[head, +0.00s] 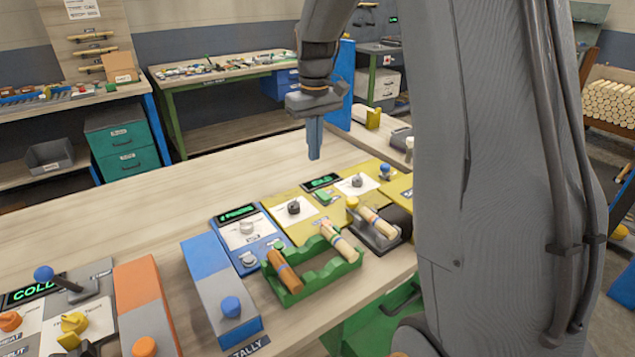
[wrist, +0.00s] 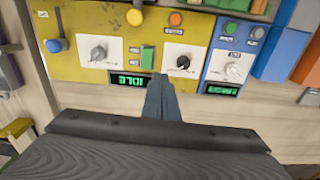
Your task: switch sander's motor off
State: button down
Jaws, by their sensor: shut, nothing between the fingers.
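My gripper (head: 314,152) is shut and empty, pointing down above the bench behind the control panels. In the wrist view its fingertips (wrist: 164,82) show in front of a yellow panel (wrist: 75,22), beside its lit green display (wrist: 127,80). This panel carries a grey knob (wrist: 98,53), a green switch (wrist: 147,57), a black knob (wrist: 183,62) and a blue-ball lever (wrist: 54,46). In the head view the black knob (head: 294,207) and green switch (head: 323,196) are nearer me than the gripper. The small lettering is unreadable, so I cannot tell which control is the sander's motor switch.
A blue panel (head: 246,236) with a pale knob adjoins the yellow one. A green rack (head: 318,276) holding turned wood pieces stands in front. A grey and orange station (head: 146,285) is at lower left. Bare bench top (head: 140,215) lies left of the gripper.

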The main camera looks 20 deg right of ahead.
jog(key=w+d, duration=0.1)
jog(key=w, duration=0.1)
jog(key=w+d+r, duration=0.1)
jog(key=w, duration=0.1)
jog(key=shift+d+r, duration=0.15)
jog(key=shift+d, duration=0.25)
jog(key=p, duration=0.4)
send_over(318, 190)
notch_tip(318, 190, down, 12)
jog(key=shift+f, duration=0.2)
jog(key=shift+w+f, duration=0.1)
jog(key=shift+f, duration=0.7)
jog(key=shift+f, duration=0.15)
